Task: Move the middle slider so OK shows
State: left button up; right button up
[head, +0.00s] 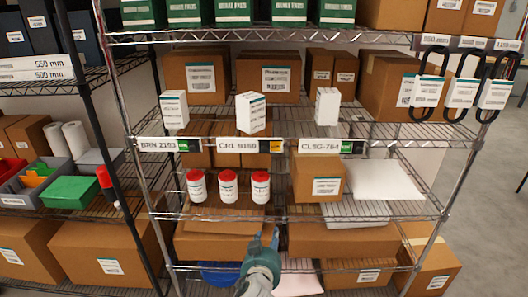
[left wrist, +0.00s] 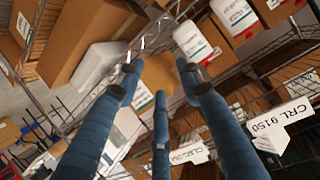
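The middle label strip, CRL 9150 (head: 236,146), sits on the shelf's front edge with a yellow and black piece (head: 276,147) at its right end; I cannot read OK there. The strips to its left, BRN 2193 (head: 158,145), and right, CLBG-764 (head: 319,147), show green at their ends. My left gripper (head: 268,236) is low in front of the rack, below the middle strip and apart from it. In the left wrist view its blue fingers (left wrist: 163,78) are spread and empty, with the CRL 9150 strip at the right. My right gripper is not in view.
Red-lidded white jars (head: 228,187) stand on the shelf below the strips, with a cardboard box (head: 318,178) to their right. Small white boxes (head: 251,112) stand above the strips.

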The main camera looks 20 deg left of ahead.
aim_at(264, 151)
pick_arm(q)
notch_tip(264, 151, up, 23)
jog(key=w+a+n+t+y, duration=0.2)
jog(key=n+t+y, duration=0.1)
jog(key=t, duration=0.1)
jog(key=p+x, duration=0.3)
jog(key=x, duration=0.6)
jog(key=shift+p, duration=0.35)
jog(key=shift+w+f, duration=0.15)
jog(key=shift+w, duration=0.45)
grip_shut()
